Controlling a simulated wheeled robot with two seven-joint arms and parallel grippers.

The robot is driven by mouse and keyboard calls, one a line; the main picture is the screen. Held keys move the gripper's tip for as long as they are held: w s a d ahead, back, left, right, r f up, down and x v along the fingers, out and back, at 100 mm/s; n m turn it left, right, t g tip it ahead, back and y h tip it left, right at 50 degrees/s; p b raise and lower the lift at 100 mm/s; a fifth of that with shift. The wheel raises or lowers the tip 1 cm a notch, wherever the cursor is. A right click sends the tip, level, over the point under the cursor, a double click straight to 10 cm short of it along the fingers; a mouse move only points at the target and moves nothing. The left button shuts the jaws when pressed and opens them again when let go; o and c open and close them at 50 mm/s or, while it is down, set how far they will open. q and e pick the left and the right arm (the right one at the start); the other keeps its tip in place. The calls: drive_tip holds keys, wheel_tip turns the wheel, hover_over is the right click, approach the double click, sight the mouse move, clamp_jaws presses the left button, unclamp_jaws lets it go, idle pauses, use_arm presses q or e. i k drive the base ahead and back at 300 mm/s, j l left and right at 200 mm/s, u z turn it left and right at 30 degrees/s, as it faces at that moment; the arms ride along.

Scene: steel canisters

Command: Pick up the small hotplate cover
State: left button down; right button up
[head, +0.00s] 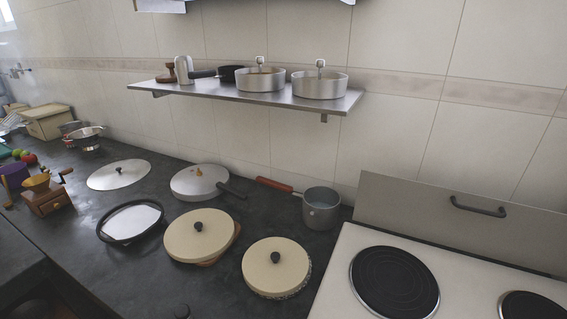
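Two round cream covers with black knobs lie on the dark counter in the head view. The nearer one (262,279), close to the stove, looks slightly smaller, so it seems to be the small hotplate cover; it rests on something with a speckled edge. The other cover (182,244) lies to its left and a little farther back, on a brown wooden piece. Both knobs point up and nothing touches them from above. Neither of my grippers is in view.
A white stove (345,262) with black hotplates stands at the right. A grey saucepan (321,214), a silver lidded pan (190,186), a black-rimmed round pan (130,222) and a wooden grinder (46,200) surround the covers. A wall shelf (225,96) holds pots above. The front counter is mostly clear.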

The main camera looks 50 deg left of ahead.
sight(274, 267)
drive_tip(key=u, duration=1.6)
